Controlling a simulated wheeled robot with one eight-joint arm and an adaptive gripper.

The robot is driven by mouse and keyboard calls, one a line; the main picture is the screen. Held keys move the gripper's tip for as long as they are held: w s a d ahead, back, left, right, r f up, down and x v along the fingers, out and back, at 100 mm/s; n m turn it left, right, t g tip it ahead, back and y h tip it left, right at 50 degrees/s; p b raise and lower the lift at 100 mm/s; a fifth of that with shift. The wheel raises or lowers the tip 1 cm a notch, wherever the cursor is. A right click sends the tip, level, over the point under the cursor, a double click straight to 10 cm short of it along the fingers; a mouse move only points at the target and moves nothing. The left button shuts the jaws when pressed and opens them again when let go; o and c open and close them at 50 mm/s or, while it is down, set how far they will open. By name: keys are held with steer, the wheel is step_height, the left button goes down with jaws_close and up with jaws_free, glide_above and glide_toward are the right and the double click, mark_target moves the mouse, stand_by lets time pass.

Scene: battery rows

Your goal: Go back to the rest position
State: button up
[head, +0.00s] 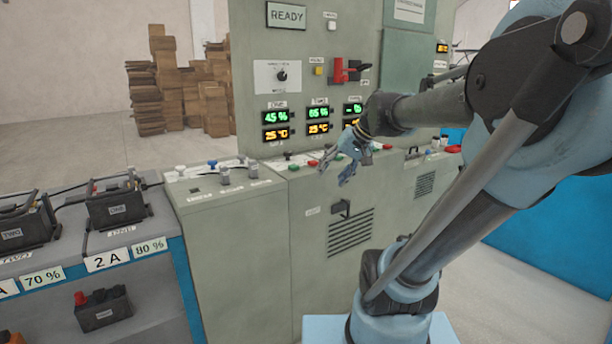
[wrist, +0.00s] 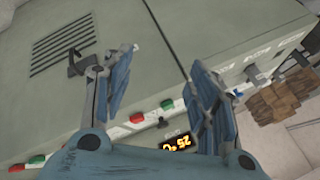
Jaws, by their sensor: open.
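My gripper (head: 336,170) is in front of the grey-green control cabinet (head: 230,240) in the head view, near its ledge of buttons. Its blue fingers point left and down. In the wrist view, the gripper (wrist: 163,65) has its two fingers spread apart with nothing between them. My arm reaches in from the right of the head view and hides part of the cabinet.
The cabinet carries a READY display (head: 286,16), a red switch handle (head: 341,70) and lit percent and temperature readouts. A shelf (head: 185,275) with dark batteries (head: 115,205) stands at left. Stacked boxes (head: 160,80) stand behind.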

steer(key=s+d+f+g+h, duration=0.1)
steer(key=s+d+f+h, duration=0.1)
steer(key=s+d+f, duration=0.3)
steer(key=s+d+f+g+h, duration=0.1)
steer(key=s+d+f+h, duration=0.2)
steer(key=s+d+f, duration=0.3)
steer(key=s+f, duration=0.5)
steer(key=f, duration=0.1)
steer(key=shift+f+h, duration=0.15)
steer(key=shift+h, duration=0.15)
steer(key=shift+a, duration=0.1)
steer(key=shift+w+f, duration=0.2)
steer(key=shift+w, duration=0.25)
